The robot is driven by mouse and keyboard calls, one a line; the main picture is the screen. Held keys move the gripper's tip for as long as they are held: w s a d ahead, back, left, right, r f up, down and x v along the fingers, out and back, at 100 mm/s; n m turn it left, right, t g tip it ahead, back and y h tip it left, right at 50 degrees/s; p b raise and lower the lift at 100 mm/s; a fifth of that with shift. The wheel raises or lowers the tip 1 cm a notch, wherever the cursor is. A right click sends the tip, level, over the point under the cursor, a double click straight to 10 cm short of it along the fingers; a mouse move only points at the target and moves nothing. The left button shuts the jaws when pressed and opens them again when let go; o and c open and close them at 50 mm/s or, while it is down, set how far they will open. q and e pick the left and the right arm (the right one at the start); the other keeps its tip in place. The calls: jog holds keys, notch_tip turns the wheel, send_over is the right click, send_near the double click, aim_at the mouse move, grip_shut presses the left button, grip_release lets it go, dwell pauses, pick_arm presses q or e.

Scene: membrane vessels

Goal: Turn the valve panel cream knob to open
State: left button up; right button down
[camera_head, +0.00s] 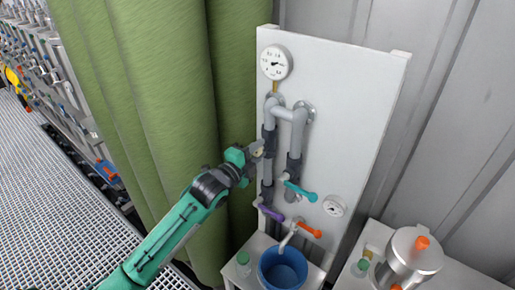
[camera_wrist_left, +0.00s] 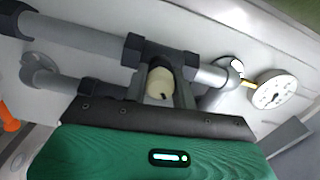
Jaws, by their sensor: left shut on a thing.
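The valve panel (camera_head: 350,120) is a white upright board with grey pipes. The cream knob (camera_wrist_left: 160,82) is a short cylinder with a dark mark, at a dark pipe fitting (camera_wrist_left: 158,52) in the left wrist view. My left gripper (camera_head: 257,150) is at the left pipe, in its upper-middle part. In the left wrist view its fingers (camera_wrist_left: 165,95) stand on both sides of the knob and are shut on it. In the head view the gripper mostly hides the knob. My right gripper is in neither view.
A teal handle (camera_head: 300,191), a purple handle (camera_head: 270,213) and an orange handle (camera_head: 308,229) sit lower on the panel. A round gauge (camera_head: 276,62) is above. A blue bucket (camera_head: 283,268) stands below.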

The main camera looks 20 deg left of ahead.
pick_arm(q)
jog(key=n+p, duration=0.2)
jog(key=n, duration=0.4)
jog(key=shift+r, duration=0.1)
jog(key=n+p, duration=0.1)
jog(key=n, duration=0.3)
jog(key=n+p, duration=0.1)
jog(key=n, duration=0.2)
jog(key=shift+n, duration=0.4)
jog(key=n+p, duration=0.1)
jog(key=n, duration=0.2)
jog(key=shift+n+p, duration=0.3)
jog(key=n+p, duration=0.1)
jog(key=n, duration=0.2)
jog(key=shift+n, duration=0.3)
jog(key=n+p, duration=0.1)
jog(key=n, duration=0.2)
jog(key=shift+f+n+p, duration=0.2)
jog(key=shift+n+p, duration=0.15)
jog(key=shift+n, duration=1.35)
